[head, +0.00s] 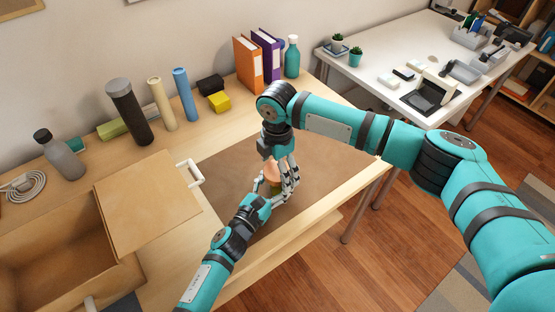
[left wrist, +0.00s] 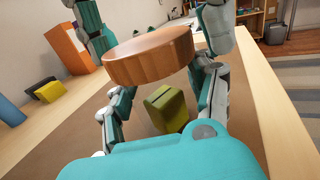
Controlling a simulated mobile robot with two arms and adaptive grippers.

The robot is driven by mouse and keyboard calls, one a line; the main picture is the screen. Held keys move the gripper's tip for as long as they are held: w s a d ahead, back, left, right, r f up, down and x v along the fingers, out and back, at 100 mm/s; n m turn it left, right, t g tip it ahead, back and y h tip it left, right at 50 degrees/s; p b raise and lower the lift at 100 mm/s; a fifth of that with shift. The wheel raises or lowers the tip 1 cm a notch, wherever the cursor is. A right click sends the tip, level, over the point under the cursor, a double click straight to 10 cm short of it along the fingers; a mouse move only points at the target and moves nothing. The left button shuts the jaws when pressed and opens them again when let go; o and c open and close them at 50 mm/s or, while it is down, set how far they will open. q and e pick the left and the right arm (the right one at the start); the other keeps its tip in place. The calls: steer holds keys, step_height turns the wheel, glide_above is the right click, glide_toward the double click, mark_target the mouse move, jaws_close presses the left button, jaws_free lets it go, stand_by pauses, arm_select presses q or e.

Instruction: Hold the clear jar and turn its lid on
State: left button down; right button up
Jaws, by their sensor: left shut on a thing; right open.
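A copper-coloured round lid (head: 271,171) shows between my grippers in the head view. In the left wrist view the lid (left wrist: 150,57) sits above my left fingers, roughly level. The clear jar itself is hard to make out; an olive-green block (left wrist: 166,108) shows below the lid, between my left fingers, perhaps through the jar's wall. My left gripper (head: 267,193) is shut on the jar from the near side. My right gripper (head: 284,187) points down from above, open, with its fingers around the lid; whether they touch it I cannot tell.
A brown mat (head: 325,160) covers the desk under my grippers. An open wooden box (head: 55,240) stands left, a grey bottle (head: 60,157) behind it. Tubes, a yellow block (head: 219,101), binders (head: 248,66) and a teal bottle (head: 292,58) line the wall. The mat's right part is clear.

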steer(key=shift+f, duration=0.1)
steer(key=c, duration=1.3)
steer(key=m, duration=1.5)
steer(key=shift+m, duration=0.3)
steer(key=o, duration=1.4)
arm_select(q)
steer(key=c, duration=1.1)
jaws_free()
arm_select(e)
step_height(320, 180, up, 12)
steer(key=shift+f, duration=0.1)
